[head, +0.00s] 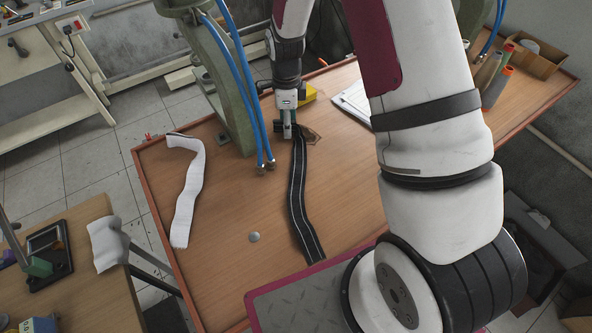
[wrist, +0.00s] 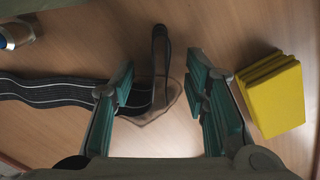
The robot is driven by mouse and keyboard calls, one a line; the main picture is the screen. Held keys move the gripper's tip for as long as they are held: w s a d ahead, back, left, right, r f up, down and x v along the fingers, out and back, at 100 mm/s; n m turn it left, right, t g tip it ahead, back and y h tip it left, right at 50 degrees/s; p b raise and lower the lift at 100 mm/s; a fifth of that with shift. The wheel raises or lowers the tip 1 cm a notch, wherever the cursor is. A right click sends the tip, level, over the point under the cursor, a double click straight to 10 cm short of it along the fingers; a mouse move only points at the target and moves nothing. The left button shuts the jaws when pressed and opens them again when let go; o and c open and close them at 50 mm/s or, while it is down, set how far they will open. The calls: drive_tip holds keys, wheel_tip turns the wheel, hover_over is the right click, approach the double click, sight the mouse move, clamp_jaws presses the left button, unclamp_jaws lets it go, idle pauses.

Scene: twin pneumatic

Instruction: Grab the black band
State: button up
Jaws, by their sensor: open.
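The black band (head: 299,200) with pale lengthwise stripes lies on the wooden table, running from below my gripper toward the front edge. In the wrist view the band (wrist: 48,92) comes in from the left. Its end passes behind the left finger and a narrow part stands or curls up between the fingers. My gripper (head: 289,130) points down over the band's far end. In the wrist view my gripper (wrist: 165,90) is open, its green-padded fingers apart on either side of that end. I cannot tell whether a finger touches the band.
A yellow block stack (wrist: 272,92) lies close right of my gripper in the wrist view. A white strip (head: 188,195) lies at the table's left. A green machine column (head: 222,85) with blue hoses (head: 250,90) stands just left of my gripper. A small round disc (head: 254,237) lies nearby.

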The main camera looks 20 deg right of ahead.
clamp_jaws()
drive_tip(key=shift+r, duration=0.1)
